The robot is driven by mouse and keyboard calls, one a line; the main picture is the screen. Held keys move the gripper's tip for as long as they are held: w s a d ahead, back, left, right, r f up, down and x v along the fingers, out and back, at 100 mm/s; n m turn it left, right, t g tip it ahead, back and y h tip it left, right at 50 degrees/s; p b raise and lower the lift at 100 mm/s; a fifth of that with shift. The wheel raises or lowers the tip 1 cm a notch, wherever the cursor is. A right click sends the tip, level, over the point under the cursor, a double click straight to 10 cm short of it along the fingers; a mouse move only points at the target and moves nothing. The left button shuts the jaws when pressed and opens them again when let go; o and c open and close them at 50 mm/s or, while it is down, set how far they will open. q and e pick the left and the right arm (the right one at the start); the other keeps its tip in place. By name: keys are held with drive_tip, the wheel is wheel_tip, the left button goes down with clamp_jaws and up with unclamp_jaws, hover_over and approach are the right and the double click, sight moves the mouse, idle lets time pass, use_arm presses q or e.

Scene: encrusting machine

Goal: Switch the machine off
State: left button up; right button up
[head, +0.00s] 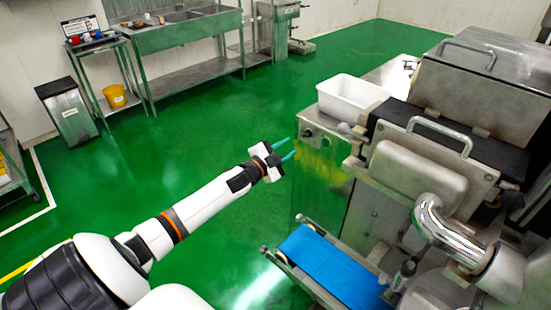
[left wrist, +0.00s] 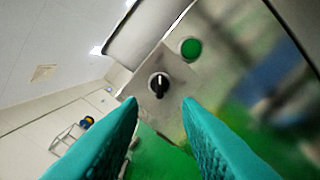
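The machine (head: 420,175) is a large steel unit on the right of the head view. Its side panel carries a black rotary switch (left wrist: 158,85) with a light mark and a green round button (left wrist: 190,49), both clear in the left wrist view. The switch is small in the head view (head: 308,131). My left gripper (head: 288,149) is open and empty, its teal fingers just left of the panel and apart from it. In the left wrist view the switch shows just beyond the gap between the fingertips (left wrist: 161,99). My right gripper is not in view.
A white bin (head: 350,97) sits on the machine above the panel. A blue conveyor belt (head: 335,268) sticks out low at the front. Green floor (head: 215,125) is clear to the left. A sink bench (head: 185,35), a grey bin (head: 68,112) and a yellow bucket (head: 115,96) stand far back.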

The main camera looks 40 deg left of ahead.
use_arm(q)
drive_tip(key=s, duration=0.4)
drive_tip(key=shift+s+a+b, duration=0.2)
drive_tip(key=shift+s+b, duration=0.1)
drive_tip(key=shift+b, duration=0.1)
